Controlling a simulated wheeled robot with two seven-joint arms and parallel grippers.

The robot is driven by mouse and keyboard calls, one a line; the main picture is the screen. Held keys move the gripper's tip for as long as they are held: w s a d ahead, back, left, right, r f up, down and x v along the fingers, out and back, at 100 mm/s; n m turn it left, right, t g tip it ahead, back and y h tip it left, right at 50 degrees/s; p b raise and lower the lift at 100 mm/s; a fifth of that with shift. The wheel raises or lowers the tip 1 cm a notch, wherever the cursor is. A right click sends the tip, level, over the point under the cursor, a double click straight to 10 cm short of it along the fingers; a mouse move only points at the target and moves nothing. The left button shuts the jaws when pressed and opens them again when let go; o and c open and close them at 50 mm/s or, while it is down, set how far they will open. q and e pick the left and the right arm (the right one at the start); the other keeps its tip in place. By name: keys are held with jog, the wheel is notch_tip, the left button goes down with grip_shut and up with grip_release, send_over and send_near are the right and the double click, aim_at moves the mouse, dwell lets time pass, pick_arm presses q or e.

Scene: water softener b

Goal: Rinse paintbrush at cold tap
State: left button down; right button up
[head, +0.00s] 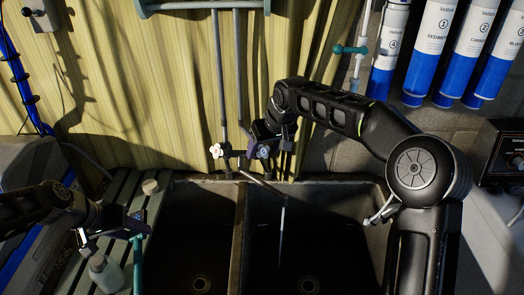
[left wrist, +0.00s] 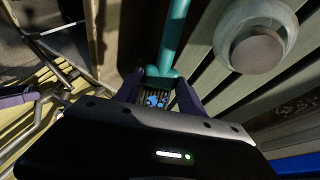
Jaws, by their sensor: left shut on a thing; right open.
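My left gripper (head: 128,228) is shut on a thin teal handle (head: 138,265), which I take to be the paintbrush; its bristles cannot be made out. In the left wrist view the teal handle (left wrist: 176,40) runs up from between the fingers (left wrist: 157,98). It is over the slatted board left of the sink. My right gripper (head: 262,138) is open at the blue-marked tap knob (head: 264,152); contact cannot be told. A white tap knob (head: 217,151) is to its left. The spout (head: 262,182) reaches over the right basin (head: 330,215), with a thin pale stream (head: 282,235) below it.
The left basin (head: 190,235) is dark and looks empty. A pale bottle (head: 105,273) and a small round-topped jar (head: 150,187) stand on the slatted board (head: 125,187). Blue-and-white filter cylinders (head: 432,50) hang at upper right. A yellow curtain (head: 130,80) is behind.

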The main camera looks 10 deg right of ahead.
jog(key=b+v, duration=0.1)
jog(key=v, duration=1)
